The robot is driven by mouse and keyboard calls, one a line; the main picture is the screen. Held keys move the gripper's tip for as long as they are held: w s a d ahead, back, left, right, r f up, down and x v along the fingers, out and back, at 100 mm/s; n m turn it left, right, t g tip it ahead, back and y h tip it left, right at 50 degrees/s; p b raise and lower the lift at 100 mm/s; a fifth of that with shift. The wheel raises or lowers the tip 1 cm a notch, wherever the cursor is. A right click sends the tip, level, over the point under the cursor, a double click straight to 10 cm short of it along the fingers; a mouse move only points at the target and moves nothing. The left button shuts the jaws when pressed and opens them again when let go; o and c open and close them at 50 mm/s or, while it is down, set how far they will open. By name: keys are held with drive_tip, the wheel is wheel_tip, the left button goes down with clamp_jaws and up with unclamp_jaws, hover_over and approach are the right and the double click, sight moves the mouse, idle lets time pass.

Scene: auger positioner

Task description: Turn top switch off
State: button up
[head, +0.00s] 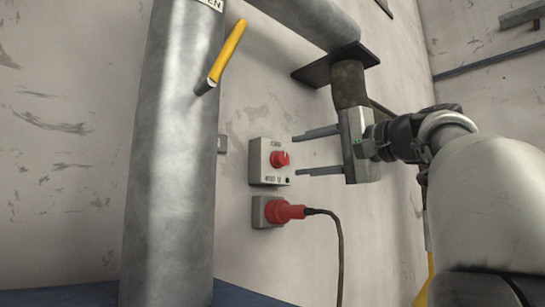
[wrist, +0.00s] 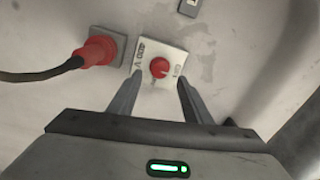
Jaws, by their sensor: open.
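The top switch is a light grey wall box (head: 258,174) with a red knob (head: 280,159). In the wrist view its red knob (wrist: 159,68) shows between my two fingers, on the white faceplate (wrist: 147,79). My gripper (head: 293,154) is open, its fingers pointing left at the box, one at about the height of its top and one near its bottom. The fingertips look close to the box; I cannot tell whether they touch it. In the wrist view my gripper (wrist: 157,80) has nothing between its fingers except the knob beyond.
Just below the switch is a grey socket (head: 259,212) with a red plug (head: 283,211) and a dark hanging cable (head: 339,250). A thick metal column (head: 170,150) with a yellow lever (head: 228,50) stands at the left. A large pipe (head: 310,22) runs overhead.

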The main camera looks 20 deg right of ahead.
drive_tip(key=v, duration=1.2)
drive_tip(key=shift+s, duration=0.15)
